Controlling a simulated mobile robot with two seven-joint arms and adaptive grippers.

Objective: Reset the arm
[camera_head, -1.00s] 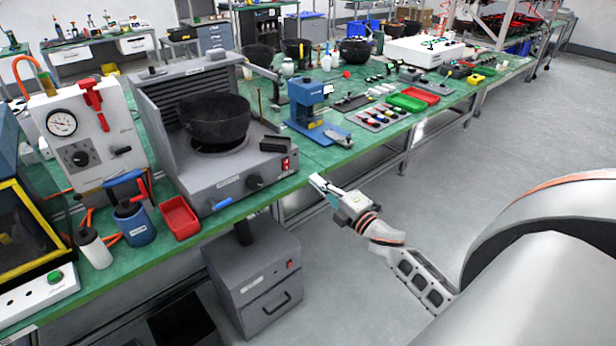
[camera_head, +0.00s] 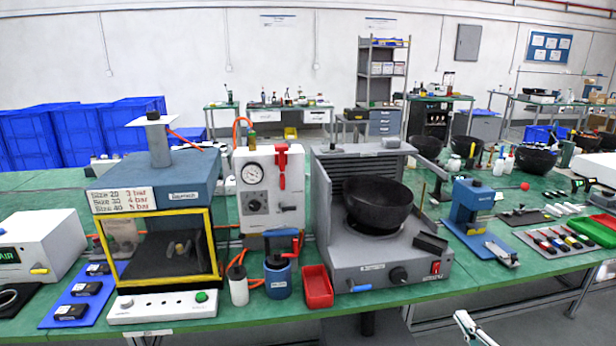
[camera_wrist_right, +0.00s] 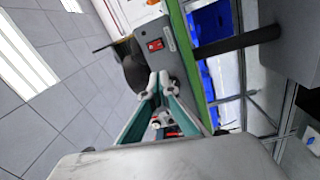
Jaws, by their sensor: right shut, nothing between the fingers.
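My right gripper (camera_head: 466,322) shows at the bottom edge of the head view, in front of the green bench and below its top. In the right wrist view its two teal fingers (camera_wrist_right: 160,82) come together at the tips, shut with nothing between them. They stand apart from the bench, pointing towards the grey machine (camera_wrist_right: 176,62) with the red switch. That machine, with a black bowl (camera_head: 378,204), stands on the bench in the head view. My left gripper is in neither view now.
The green bench (camera_head: 240,322) runs across the front. On it stand a yellow-framed box (camera_head: 212,245), a white gauge unit (camera_head: 257,180), a red tray (camera_head: 317,287) and a blue press (camera_head: 470,208). Blue bins (camera_head: 40,140) stand at the back left. Floor shows clear at lower right.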

